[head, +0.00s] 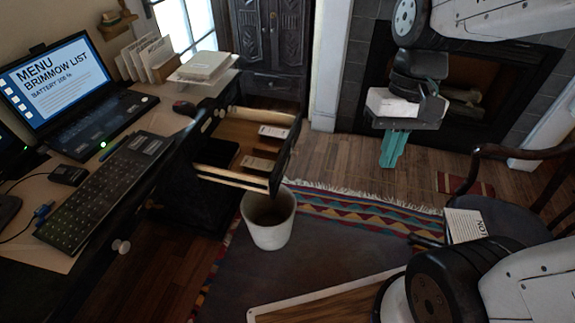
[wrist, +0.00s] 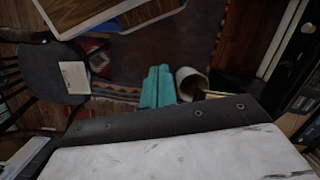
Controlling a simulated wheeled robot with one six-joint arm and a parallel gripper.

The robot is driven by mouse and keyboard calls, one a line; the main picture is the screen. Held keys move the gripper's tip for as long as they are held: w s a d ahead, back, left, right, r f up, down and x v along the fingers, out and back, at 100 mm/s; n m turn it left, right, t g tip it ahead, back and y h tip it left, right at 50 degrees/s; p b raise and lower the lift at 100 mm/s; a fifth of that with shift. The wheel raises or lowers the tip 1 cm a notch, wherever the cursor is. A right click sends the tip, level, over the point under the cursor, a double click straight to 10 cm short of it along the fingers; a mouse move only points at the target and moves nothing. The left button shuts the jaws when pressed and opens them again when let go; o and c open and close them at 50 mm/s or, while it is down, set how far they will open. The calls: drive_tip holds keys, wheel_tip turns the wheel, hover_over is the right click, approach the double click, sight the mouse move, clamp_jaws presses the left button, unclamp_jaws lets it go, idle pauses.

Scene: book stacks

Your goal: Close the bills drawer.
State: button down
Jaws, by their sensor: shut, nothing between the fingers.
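One desk drawer (head: 230,178) stands pulled out in the head view. It has pale wooden sides and a dark front panel (head: 286,155). Small blocks or packets with pale labels lie inside; I cannot read them, nor any name on the drawer. My gripper (head: 391,152) is to the right of the drawer front, apart from it, with teal fingers pointing down. The fingers are shut and empty. They also show in the wrist view (wrist: 158,88), where a pale edge near the white bin may be part of the drawer.
A white bin (head: 268,220) stands on the rug just below the drawer front. The desk (head: 165,118) holds a laptop (head: 75,90) and keyboard (head: 105,190). A chair (head: 490,215) with a paper stands at the right, before a fireplace. Floor lies clear between drawer and gripper.

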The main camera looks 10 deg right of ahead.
drive_tip(key=w+a+f+m+g+y, duration=0.1)
drive_tip(key=w+a+f+m+y, duration=0.3)
drive_tip(key=w+f, duration=0.65)
drive_tip(key=m+t+y, duration=0.3)
drive_tip(key=m+t, duration=0.5)
drive_tip(key=m, duration=1)
approach(280, 170)
drive_tip(key=x, duration=0.4)
drive_tip(key=shift+a+f, duration=0.2)
drive_tip(key=shift+a, duration=0.2)
drive_tip(key=shift+w+a, duration=0.2)
drive_tip(key=shift+a, duration=0.15)
